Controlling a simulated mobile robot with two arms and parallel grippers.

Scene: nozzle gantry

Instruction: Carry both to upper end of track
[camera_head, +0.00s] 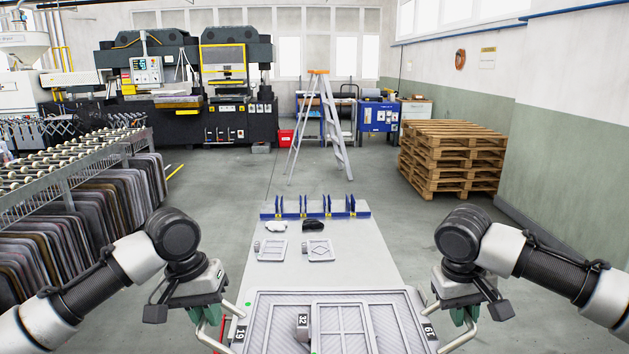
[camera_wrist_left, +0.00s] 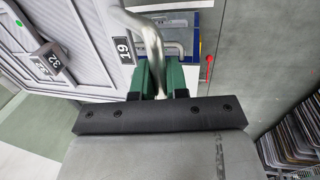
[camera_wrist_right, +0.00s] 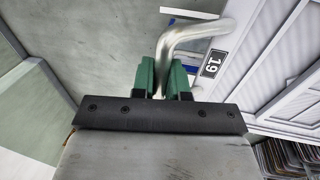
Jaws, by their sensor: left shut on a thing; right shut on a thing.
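A grey ribbed frame panel (camera_head: 272,322) with 19 tags lies flat at the near end of a long pale surface; I cannot tell if it is lifted. A smaller grey windowed panel (camera_head: 342,330) with a 32 tag (camera_head: 303,321) lies on it. My left gripper (camera_head: 207,314) is shut on the panel's left bar handle, which shows in the left wrist view (camera_wrist_left: 152,42). My right gripper (camera_head: 464,314) is shut on the right bar handle, seen in the right wrist view (camera_wrist_right: 190,35). The panel's near edge is cut off in the head view.
Ahead on the pale surface (camera_head: 355,262) lie two small square plates (camera_head: 271,250) (camera_head: 319,250), a white piece (camera_head: 276,227) and a black piece (camera_head: 313,225). A blue-and-yellow rack (camera_head: 315,207) crosses its far end. A roller rack stands left, pallets (camera_head: 452,158) right.

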